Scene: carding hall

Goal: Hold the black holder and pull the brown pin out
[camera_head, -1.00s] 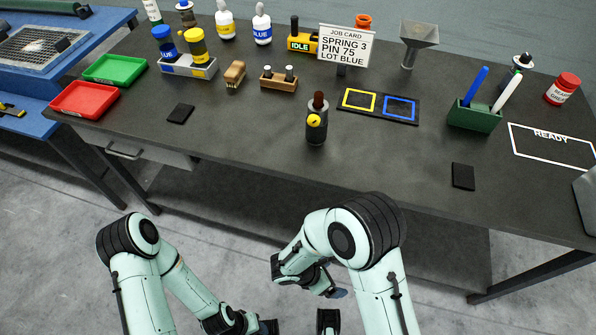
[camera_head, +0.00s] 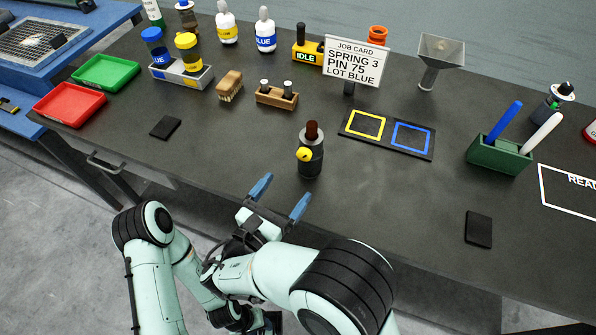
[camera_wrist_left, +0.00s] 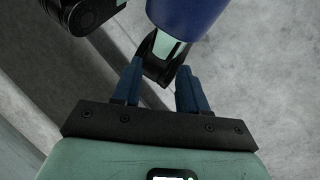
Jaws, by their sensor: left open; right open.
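The black holder (camera_head: 311,160) stands upright on the dark bench near its front edge. It has a yellow knob on its front. The brown pin (camera_head: 312,131) sticks up out of its top. My right gripper (camera_head: 285,198) is open and empty, with its blue fingers pointing toward the bench, just in front of the holder and apart from it. My left gripper (camera_wrist_left: 158,88) is open and empty in the left wrist view, over the grey floor. In the head view it is low at the bottom, its fingers largely hidden behind my right arm.
Behind the holder are a wooden block with two pegs (camera_head: 276,97), a brush (camera_head: 230,86), a job card (camera_head: 356,63) and a black mat with yellow and blue squares (camera_head: 386,146). A green pen box (camera_head: 499,156) stands right. The bench around the holder is clear.

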